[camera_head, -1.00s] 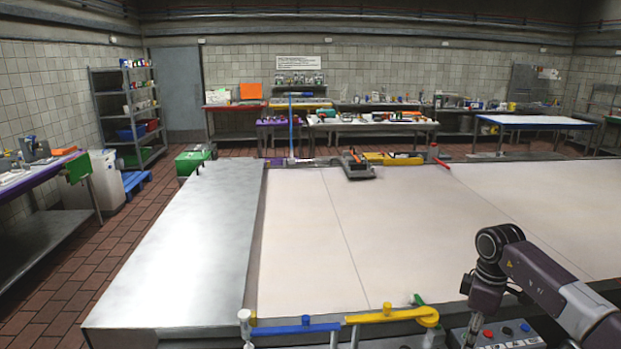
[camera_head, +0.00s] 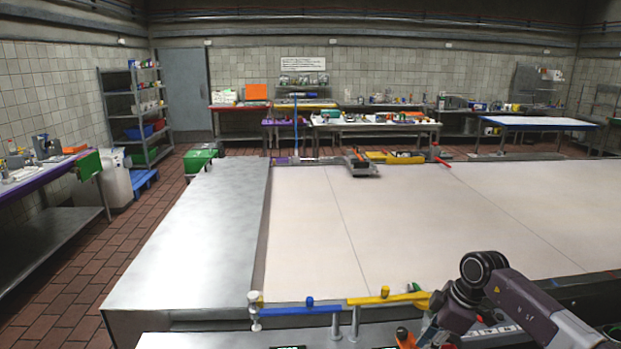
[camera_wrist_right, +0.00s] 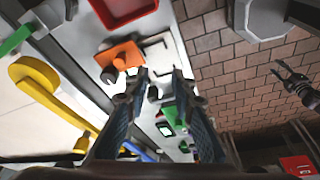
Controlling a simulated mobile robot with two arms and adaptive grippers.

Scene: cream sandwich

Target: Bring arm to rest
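My right arm (camera_head: 515,295) comes in from the lower right in the head view, bent at the elbow, and its gripper is not clear there. In the right wrist view my right gripper (camera_wrist_right: 154,84) points down over a narrow grey bench. Its two fingers are apart and nothing is between them. A second dark gripper, which looks like my left (camera_wrist_right: 280,70), shows at the right edge of the right wrist view over the brick floor. Its fingers look apart and empty. My left arm is not in the head view.
Below my right gripper lie an orange block (camera_wrist_right: 119,56), a red tray (camera_wrist_right: 125,8) and small black tools. A yellow lever (camera_wrist_right: 42,82) is at left. A wide pale conveyor (camera_head: 400,215) with a metal side (camera_head: 195,235) fills the front. Brick floor (camera_head: 95,260) is free at left.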

